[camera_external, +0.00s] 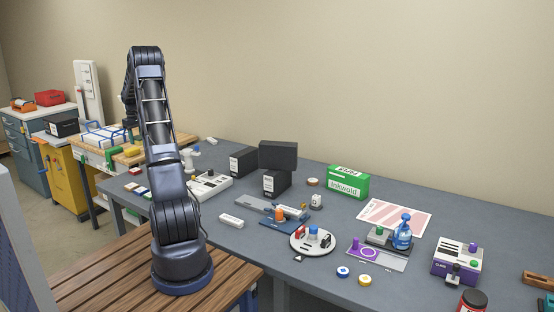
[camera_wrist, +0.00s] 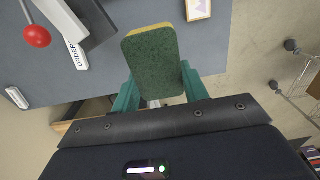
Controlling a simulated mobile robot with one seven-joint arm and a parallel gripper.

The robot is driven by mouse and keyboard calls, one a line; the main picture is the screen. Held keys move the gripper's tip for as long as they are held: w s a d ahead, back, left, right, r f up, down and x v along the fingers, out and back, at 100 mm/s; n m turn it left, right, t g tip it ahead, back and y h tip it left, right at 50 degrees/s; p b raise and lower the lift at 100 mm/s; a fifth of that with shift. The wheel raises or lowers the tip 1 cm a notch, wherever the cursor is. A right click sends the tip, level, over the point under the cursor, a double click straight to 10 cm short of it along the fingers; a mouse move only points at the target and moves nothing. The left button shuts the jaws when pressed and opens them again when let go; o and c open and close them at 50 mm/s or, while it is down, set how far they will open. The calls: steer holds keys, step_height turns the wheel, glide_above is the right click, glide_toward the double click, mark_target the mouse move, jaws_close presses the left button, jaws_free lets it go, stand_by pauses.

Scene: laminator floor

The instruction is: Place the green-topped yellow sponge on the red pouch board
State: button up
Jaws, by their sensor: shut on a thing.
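The sponge (camera_wrist: 152,62), dark green on its broad face with a yellow edge, is between the teal fingers of my gripper (camera_wrist: 157,88) in the wrist view. The fingers are shut on it, and it is tilted slightly. In the external view my arm reaches towards the back left and hides most of the gripper; I cannot tell the sponge there for sure. A flat sheet with pale red and white stripes (camera_external: 394,217) lies on the grey table, right of centre. It looks like the red pouch board, and its visible top is bare.
The grey table (camera_external: 330,262) holds dark boxes (camera_external: 277,155), a green box (camera_external: 348,182), a blue bottle (camera_external: 402,236) by the sheet's front edge, and a round white tray (camera_external: 312,240). A red-knobbed lever (camera_wrist: 37,36) shows in the wrist view. A wooden bench stands back left.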

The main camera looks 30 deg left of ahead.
step_height(320, 180, up, 6)
steer(key=shift+r, duration=0.1)
steer(key=w+d+m, duration=0.2)
steer(key=w+d, duration=0.7)
steer(key=w, duration=0.4)
steer(key=w+d+m, duration=0.2)
steer(key=w+d, duration=0.8)
steer(key=w, duration=0.3)
steer(key=w+d+m, duration=0.2)
steer(key=w+d, duration=0.4)
steer(key=d, duration=0.4)
steer(key=w+d+m, duration=0.1)
steer(key=w+d, duration=0.5)
steer(key=d, duration=0.5)
steer(key=w+d+m, duration=0.2)
steer(key=w+d, duration=0.4)
steer(key=d, duration=0.4)
steer(key=w+d+m, duration=0.1)
steer(key=w+d, duration=0.1)
steer(key=d, duration=0.7)
steer(key=w+d+m, duration=0.1)
steer(key=w+d, duration=0.1)
steer(key=d, duration=0.7)
steer(key=m, duration=0.7)
glide_above(396, 214)
step_height(396, 214, down, 5)
step_height(396, 214, down, 20)
steer(key=shift+s+f, duration=0.15)
steer(key=shift+f, duration=0.05)
steer(key=shift+f, duration=0.2)
